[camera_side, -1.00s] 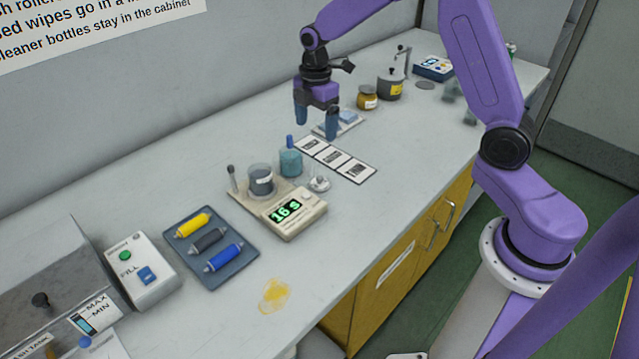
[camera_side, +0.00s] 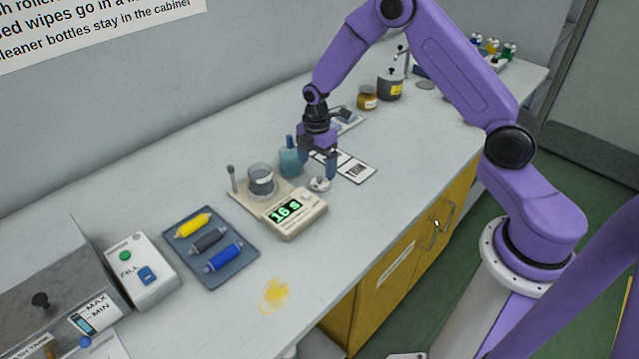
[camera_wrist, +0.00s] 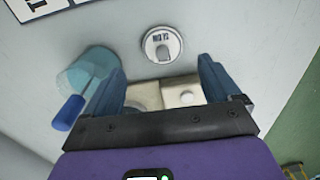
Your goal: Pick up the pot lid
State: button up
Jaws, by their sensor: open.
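In the wrist view the gripper (camera_wrist: 162,66) is open too. I cannot tell the exact height of the fingertips over the lid.
A blue jar (camera_side: 291,164) stands close left of my gripper. Printed cards (camera_side: 356,169) lie to the right.

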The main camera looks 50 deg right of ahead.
aim_at(320, 177)
jog(key=shift+s+d+f, duration=0.1)
jog(key=shift+d+f, duration=0.05)
jog(key=shift+f, duration=1.1)
jog(key=shift+s+d+f, duration=0.1)
jog(key=shift+f, duration=1.15)
jog(key=c, duration=1.1)
